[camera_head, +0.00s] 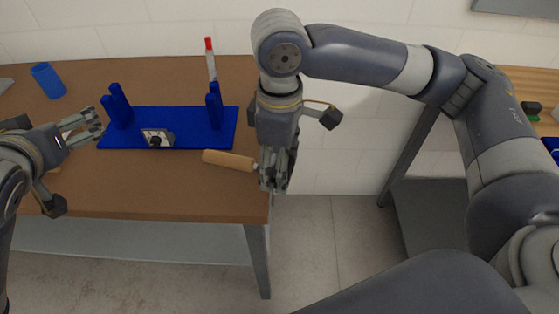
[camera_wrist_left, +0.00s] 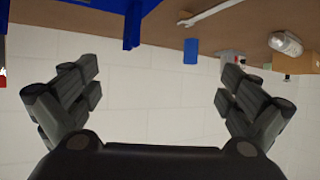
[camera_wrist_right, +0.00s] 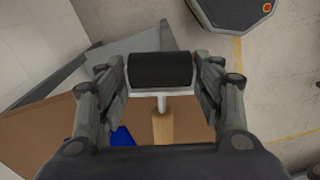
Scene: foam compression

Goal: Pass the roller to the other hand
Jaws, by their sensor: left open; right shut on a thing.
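The roller's wooden handle (camera_head: 230,160) points left from my right gripper (camera_head: 273,172), near the right edge of the brown table. In the right wrist view its black roller head (camera_wrist_right: 161,70) sits between the fingers of my right gripper (camera_wrist_right: 162,82), with the wooden handle (camera_wrist_right: 162,128) running toward the palm. My right gripper is shut on the roller head. My left gripper (camera_head: 92,122) is open and empty at the left, beside the blue stand and well apart from the roller. In the left wrist view its spread fingers (camera_wrist_left: 158,85) hold nothing.
A blue stand (camera_head: 185,140) with upright posts and a small gauge (camera_head: 157,138) lies between the grippers on the table (camera_head: 160,185). A blue cup (camera_head: 47,80) and a red-tipped marker (camera_head: 210,60) are behind. The table's front strip looks clear.

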